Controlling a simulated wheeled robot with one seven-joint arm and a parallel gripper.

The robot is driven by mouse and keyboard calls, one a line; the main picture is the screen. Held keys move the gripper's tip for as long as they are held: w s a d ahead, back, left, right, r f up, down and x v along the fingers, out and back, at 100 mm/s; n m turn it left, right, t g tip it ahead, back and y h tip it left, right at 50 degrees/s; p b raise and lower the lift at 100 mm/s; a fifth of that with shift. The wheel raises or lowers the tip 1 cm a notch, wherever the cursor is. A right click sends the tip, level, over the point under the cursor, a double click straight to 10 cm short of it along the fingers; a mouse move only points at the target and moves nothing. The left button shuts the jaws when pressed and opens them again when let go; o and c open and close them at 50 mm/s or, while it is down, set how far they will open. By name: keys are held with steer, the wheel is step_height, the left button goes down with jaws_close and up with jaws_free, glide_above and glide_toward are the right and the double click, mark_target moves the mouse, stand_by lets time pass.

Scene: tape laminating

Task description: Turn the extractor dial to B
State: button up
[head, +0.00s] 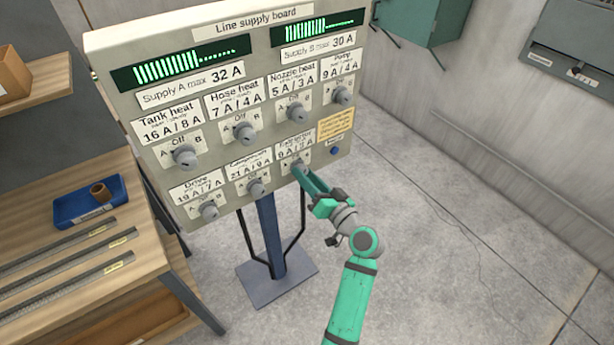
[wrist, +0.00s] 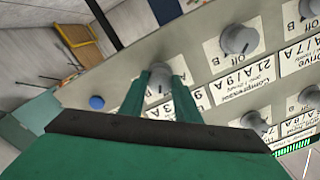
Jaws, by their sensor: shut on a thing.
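The line supply board (head: 222,50) stands upright on a post and carries two rows of grey dials. The extractor dial (wrist: 159,77) is the rightmost dial of the lower row, under a label reading Extractor. My gripper (head: 300,171) reaches it from the lower right, and its green fingers are shut on the dial, one on each side. In the wrist view the dial shows between the two fingertips. The fingers cover much of the dial and its Off, A and B marks, so I cannot tell which mark it points to.
The compressor dial (head: 256,187) is just left, and a blue button (head: 335,151) is just right of my gripper. The nozzle heat dial (head: 297,112) is above. A wooden bench with a blue tray (head: 70,209) stands at the left. Open floor lies to the right.

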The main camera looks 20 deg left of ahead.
steer(key=shift+w+m, duration=0.1)
steer(key=shift+m, duration=1.5)
steer(key=o, duration=1)
steer(key=shift+o, duration=0.2)
steer(key=shift+s+d, duration=0.1)
steer(key=shift+s, duration=0.1)
steer(key=v, duration=1)
steer(key=shift+s+d, duration=0.15)
steer(key=shift+d, duration=0.1)
steer(key=shift+f, duration=0.1)
